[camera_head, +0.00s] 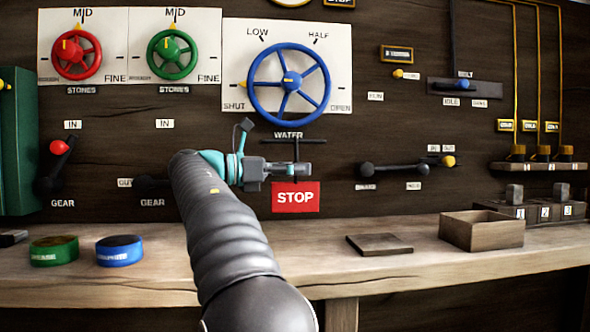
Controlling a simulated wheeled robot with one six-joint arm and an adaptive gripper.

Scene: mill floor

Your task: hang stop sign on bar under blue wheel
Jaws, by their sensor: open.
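The red stop sign (296,198) with white "STOP" lettering is upright, straight below the blue wheel (288,84). A short dark bar (318,141) runs level under the blue wheel and its "WATER" label. A thin dark upright piece drops from the bar toward the sign. My gripper (303,168) is open, between the bar and the sign in the picture, pointing right. It covers the stretch just above the sign, so I cannot tell how the sign is held up there or whether the fingers touch it.
A red wheel (77,52) and a green wheel (172,54) are at upper left. A black lever (395,169) is right of the sign. The bench (375,268) below holds green and blue round tins, a flat wooden lid (379,244) and an open wooden box (482,231).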

